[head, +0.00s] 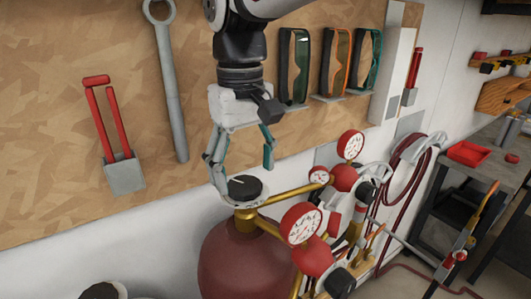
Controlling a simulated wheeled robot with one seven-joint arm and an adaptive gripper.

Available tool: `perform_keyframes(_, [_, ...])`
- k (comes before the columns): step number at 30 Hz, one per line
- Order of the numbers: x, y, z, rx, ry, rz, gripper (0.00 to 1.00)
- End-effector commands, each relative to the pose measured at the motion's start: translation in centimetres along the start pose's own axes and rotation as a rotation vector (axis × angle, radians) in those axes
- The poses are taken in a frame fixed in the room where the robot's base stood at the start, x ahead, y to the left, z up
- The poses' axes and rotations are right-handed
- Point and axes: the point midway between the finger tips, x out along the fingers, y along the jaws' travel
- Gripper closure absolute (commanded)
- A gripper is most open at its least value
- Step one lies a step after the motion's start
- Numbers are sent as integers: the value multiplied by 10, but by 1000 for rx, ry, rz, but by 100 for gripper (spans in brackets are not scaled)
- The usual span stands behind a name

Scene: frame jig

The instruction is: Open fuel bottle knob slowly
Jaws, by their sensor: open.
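The fuel bottle (240,262) is a dark red cylinder with a brass neck at the lower middle of the head view. Its black round knob (244,187) sits on top of the neck. My gripper (243,180) points down over the knob with its fingers spread. The left finger comes down at the knob's left edge; I cannot tell whether it touches. The right finger ends above and to the right of the knob, apart from it in the picture. Nothing is held between the fingers.
Red-rimmed gauges (301,224) and brass fittings stand close on the right of the knob. A wooden tool board (60,60) with a wrench (168,85) and safety glasses (294,66) is behind. A workbench (480,160) stands at the right.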

Motion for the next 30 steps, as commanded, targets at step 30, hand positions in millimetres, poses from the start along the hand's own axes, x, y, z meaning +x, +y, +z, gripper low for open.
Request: perform_keyframes(30, [-97, 2, 3, 7, 5, 3, 29])
